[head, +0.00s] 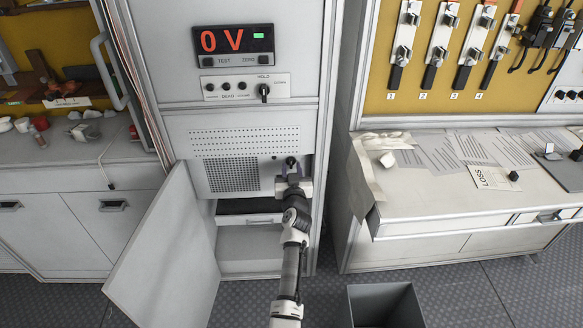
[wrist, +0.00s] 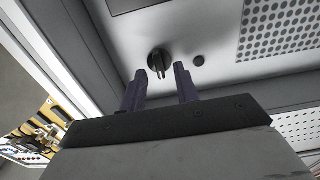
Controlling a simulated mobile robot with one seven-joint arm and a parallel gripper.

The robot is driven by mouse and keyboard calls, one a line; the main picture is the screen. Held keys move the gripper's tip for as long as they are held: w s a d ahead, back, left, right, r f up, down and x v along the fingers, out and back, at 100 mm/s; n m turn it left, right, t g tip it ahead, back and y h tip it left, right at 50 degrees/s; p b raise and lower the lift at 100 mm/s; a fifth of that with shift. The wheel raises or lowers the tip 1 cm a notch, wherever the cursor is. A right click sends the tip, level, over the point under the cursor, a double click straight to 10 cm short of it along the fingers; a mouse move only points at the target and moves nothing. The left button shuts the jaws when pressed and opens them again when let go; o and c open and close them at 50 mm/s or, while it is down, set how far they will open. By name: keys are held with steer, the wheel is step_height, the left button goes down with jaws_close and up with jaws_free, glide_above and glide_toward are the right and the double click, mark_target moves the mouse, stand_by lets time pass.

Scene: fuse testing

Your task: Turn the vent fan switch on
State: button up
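A dark rotary switch (head: 291,161) sits at the right side of the perforated vent panel (head: 232,174) on the grey cabinet. In the wrist view the same switch (wrist: 158,60) is a round black knob with a raised grip bar. My gripper (head: 290,173) is at the panel, just below the switch in the head view. In the wrist view my two purple fingers (wrist: 160,70) are apart, with the knob showing in line with the gap between their tips. Nothing is held. Whether the fingertips touch the knob cannot be told.
A small dark button (wrist: 198,60) is beside the switch. An open cabinet door (head: 165,245) stands at lower left. Above are a "0 V" display (head: 234,42) and another rotary knob (head: 264,91). A desk (head: 450,200) stands right; a grey bin (head: 385,300) is on the floor.

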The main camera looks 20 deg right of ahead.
steer(key=shift+w+d, duration=0.15)
steer(key=shift+w, duration=0.45)
steer(key=shift+c, duration=0.4)
jaws_close()
steer(key=shift+m, duration=0.3)
steer(key=m+b, duration=0.1)
steer(key=m, duration=0.4)
steer(key=shift+m, duration=0.3)
steer(key=m, duration=0.5)
steer(key=shift+d+m, duration=0.15)
steer(key=shift+m, duration=0.15)
